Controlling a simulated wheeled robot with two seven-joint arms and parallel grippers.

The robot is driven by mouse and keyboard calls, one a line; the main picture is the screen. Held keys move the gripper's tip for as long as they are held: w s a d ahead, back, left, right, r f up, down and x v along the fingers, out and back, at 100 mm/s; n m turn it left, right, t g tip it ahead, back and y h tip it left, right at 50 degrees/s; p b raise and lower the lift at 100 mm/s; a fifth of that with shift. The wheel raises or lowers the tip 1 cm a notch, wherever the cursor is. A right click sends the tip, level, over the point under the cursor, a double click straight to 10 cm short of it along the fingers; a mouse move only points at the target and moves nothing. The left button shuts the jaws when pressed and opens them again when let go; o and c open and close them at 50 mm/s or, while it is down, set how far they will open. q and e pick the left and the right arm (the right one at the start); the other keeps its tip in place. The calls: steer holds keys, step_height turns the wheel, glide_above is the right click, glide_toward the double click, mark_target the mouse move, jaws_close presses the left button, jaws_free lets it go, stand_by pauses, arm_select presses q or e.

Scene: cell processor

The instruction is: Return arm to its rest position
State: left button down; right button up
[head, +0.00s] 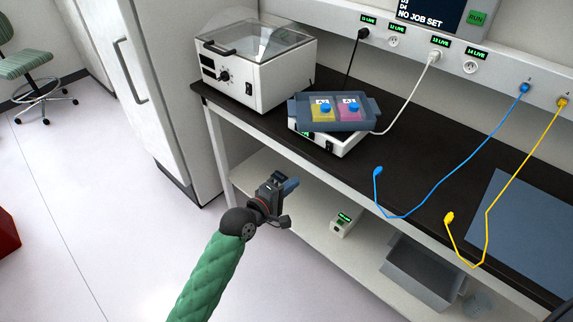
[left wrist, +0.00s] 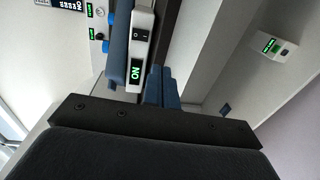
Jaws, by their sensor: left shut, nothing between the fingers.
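My left gripper (head: 288,185) is shut and empty, in front of the bench's front edge and to the left of the tray. Its green-sleeved arm comes in from the bottom left. In the left wrist view its blue fingers (left wrist: 160,88) lie close together with nothing between them. My right gripper does not show in either view.
A black-topped bench (head: 420,165) holds a white lidded machine (head: 258,75) and a blue-grey tray (head: 366,124) with yellow and pink packs on a white device. Blue (head: 377,172) and yellow (head: 449,219) cable ends lie loose. A grey bin (head: 415,284) sits on the lower shelf.

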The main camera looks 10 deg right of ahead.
arm_select(q)
steer(key=w+a+f+m+g+y, duration=0.15)
steer(key=a+f+m+y, duration=0.25)
steer(key=a+f+m, duration=0.45)
steer(key=w+a+f+m+g+y, duration=0.1)
steer(key=w+a+f+m+y, duration=0.25)
steer(key=f, duration=0.85)
steer(key=s+a+f+g+y, duration=0.35)
steer(key=s+a+f, duration=0.85)
steer(key=f, duration=0.4)
steer(key=s+a+f+g, duration=0.1)
steer(key=s+f, duration=0.3)
steer(key=s, duration=0.4)
steer(key=s+a+f+n+g+y, duration=0.1)
steer(key=s+f, duration=0.3)
steer(key=s, duration=0.5)
steer(key=s+a+f+n+g, duration=0.1)
steer(key=s+a+f, duration=0.1)
steer(key=s+f, duration=0.3)
steer(key=s, duration=0.3)
steer(key=shift+s+a+y, duration=0.15)
steer(key=shift+a+y, duration=0.1)
steer(key=shift+y, duration=0.05)
